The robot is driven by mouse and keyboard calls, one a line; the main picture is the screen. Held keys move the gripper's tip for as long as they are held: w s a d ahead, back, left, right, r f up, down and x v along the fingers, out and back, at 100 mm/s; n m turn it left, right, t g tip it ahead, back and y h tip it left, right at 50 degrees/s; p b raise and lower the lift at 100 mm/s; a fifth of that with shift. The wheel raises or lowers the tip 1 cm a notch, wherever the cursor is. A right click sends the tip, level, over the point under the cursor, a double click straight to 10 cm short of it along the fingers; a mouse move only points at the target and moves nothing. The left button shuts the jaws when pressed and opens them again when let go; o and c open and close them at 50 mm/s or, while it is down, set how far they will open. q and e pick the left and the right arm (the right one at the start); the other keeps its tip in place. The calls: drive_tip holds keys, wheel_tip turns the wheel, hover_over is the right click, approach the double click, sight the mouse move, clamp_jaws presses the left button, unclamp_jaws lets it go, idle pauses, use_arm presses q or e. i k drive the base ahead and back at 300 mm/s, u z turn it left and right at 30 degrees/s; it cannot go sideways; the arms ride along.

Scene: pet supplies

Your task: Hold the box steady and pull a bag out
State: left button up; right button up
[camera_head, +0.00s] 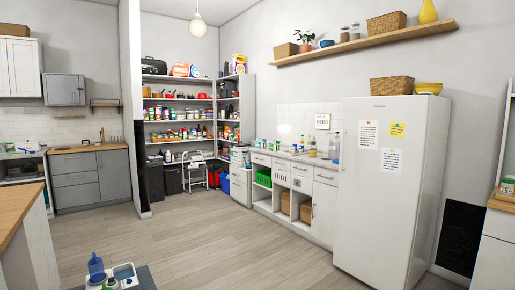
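Neither of my grippers shows in the head view. I cannot pick out the box or the bag of the task with certainty. Shelves (180,96) at the far back hold many small packages, cans and bottles, too small to tell apart. Orange and white packages (181,70) stand on their top level.
A white fridge (362,222) stands at the right, beside a low counter (324,205). A wooden-topped counter (18,212) is at the left edge. A white caddy (125,271) with bottles is at the bottom. The floor (200,235) between is clear.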

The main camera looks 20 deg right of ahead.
sight(262, 145)
drive_tip(key=z, duration=0.5)
drive_tip(key=k, duration=0.6)
drive_tip(key=z, duration=0.55)
drive_tip(key=i, duration=1.4)
drive_tip(key=u, duration=0.6)
drive_tip(key=i, duration=1.55)
drive_tip(key=u, duration=0.7)
drive_tip(key=i, duration=0.9)
drive_tip(key=z, duration=0.7)
drive_tip(key=i, duration=2.55)
drive_tip(key=u, duration=0.1)
drive_tip(key=k, duration=0.3)
drive_tip(key=u, duration=0.1)
